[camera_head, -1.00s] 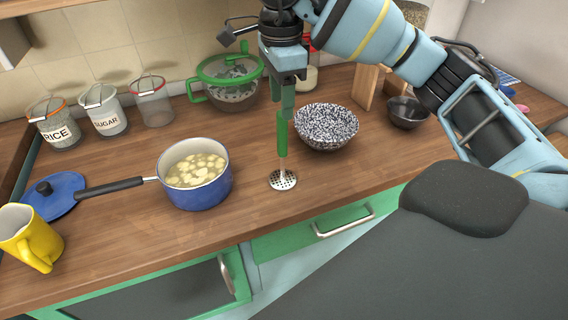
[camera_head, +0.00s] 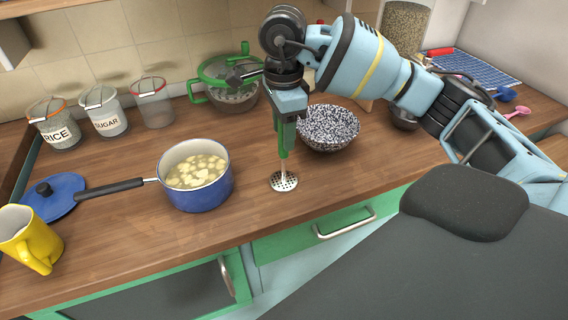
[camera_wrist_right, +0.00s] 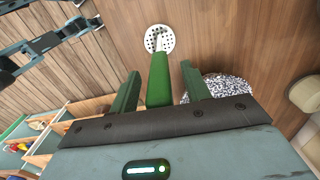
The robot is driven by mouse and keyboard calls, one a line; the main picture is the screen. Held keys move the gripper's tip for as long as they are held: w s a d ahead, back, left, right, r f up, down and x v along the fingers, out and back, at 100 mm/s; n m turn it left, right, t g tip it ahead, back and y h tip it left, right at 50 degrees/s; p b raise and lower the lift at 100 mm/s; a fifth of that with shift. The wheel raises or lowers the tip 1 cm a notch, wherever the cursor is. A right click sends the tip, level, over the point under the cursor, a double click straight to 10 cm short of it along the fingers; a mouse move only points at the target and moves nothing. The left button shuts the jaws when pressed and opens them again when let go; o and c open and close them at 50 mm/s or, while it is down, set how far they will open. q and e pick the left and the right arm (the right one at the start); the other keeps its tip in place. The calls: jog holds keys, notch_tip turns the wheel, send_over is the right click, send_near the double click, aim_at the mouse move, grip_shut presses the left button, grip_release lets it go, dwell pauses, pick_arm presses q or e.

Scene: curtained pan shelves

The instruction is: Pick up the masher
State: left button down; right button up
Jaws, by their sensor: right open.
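The masher (camera_head: 284,182) stands upright on the wooden counter, its perforated metal disc down and its green handle up. The right wrist view shows its green handle (camera_wrist_right: 159,82) between my right gripper's two dark green fingers, with a gap on each side. My right gripper (camera_head: 283,148) is open and points down around the handle, hiding its upper part in the head view. My left gripper is not in the head view; teal and black arm parts at the upper left of the right wrist view may belong to it, but its jaws are unclear.
A blue pot (camera_head: 200,190) of chopped pieces stands left of the masher. A speckled bowl (camera_head: 328,130) is close on its right. A green-rimmed colander (camera_head: 230,85) is behind. A yellow mug (camera_head: 30,240) and blue lid (camera_head: 58,200) are at left. Counter in front of the masher is clear.

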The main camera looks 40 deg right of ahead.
jog(key=shift+f, duration=0.2)
grip_shut()
jog(key=shift+r, duration=0.1)
jog(key=shift+r, duration=1.5)
jog(key=shift+s+a+r, duration=0.1)
jog(key=shift+r, duration=0.1)
jog(key=s+a+r, duration=0.1)
jog(key=s+a, duration=0.8)
jog(key=s, duration=0.4)
jog(key=shift+r, duration=0.25)
